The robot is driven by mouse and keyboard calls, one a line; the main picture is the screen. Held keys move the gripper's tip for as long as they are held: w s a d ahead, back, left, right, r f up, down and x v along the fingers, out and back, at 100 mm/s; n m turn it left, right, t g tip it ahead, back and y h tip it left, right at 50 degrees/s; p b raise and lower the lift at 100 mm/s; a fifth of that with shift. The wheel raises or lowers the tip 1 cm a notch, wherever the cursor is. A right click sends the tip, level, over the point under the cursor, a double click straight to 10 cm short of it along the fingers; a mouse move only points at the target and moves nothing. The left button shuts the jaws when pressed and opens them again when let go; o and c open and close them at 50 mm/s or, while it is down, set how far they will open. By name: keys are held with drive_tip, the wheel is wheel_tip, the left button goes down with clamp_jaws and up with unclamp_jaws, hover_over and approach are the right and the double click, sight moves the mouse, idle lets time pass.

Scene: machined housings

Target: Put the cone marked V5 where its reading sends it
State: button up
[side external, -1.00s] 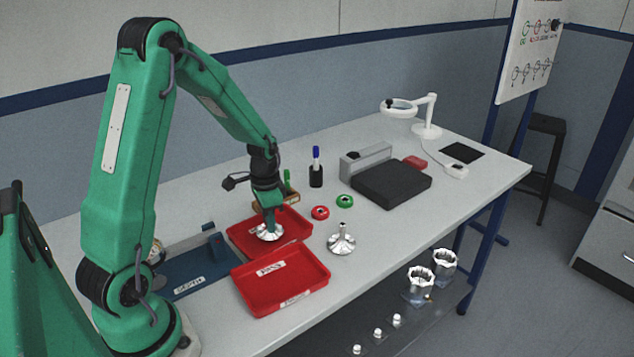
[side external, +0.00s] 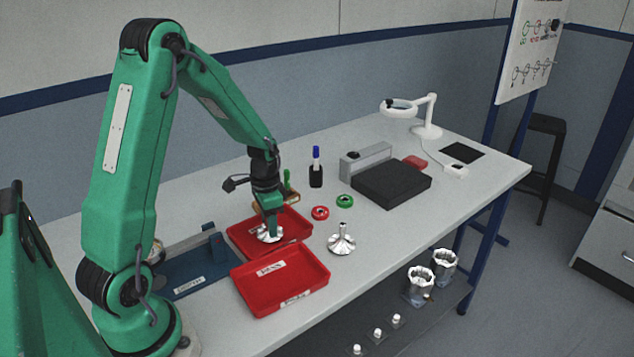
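A silver finned cone (side external: 268,235) sits in or just above the rear red tray (side external: 292,243). My gripper (side external: 270,226) points down right at the top of this cone; its fingers are too small and overlapped to show whether they are closed on it. A second silver cone (side external: 342,240) stands upright on the table, right of the trays. No V5 mark is legible on either cone. The front red tray (side external: 280,281) is empty apart from a label. A blue fixture with a label (side external: 192,268) lies left of the trays.
A red ring (side external: 320,213) and a green ring (side external: 345,201) lie behind the standing cone. A marker holder (side external: 316,176), a grey-black device (side external: 391,184) and a magnifier lamp (side external: 428,130) stand farther back. The right front tabletop is clear.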

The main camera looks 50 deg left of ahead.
wheel_tip(320, 180, up, 12)
drive_tip(key=shift+r, duration=0.1)
idle(0.6)
idle(0.5)
drive_tip(key=s+d+r+n+t, duration=0.1)
drive_tip(key=s+d+r+t, duration=0.1)
drive_tip(key=s+d+r, duration=0.3)
drive_tip(key=s+d+r+n+t, duration=0.1)
drive_tip(key=s+d+r+t, duration=0.2)
drive_tip(key=s+d+r, duration=0.2)
drive_tip(key=shift+s+d+n+t, duration=0.3)
drive_tip(key=shift+s+d, duration=1.15)
drive_tip(key=shift+d, duration=1.6)
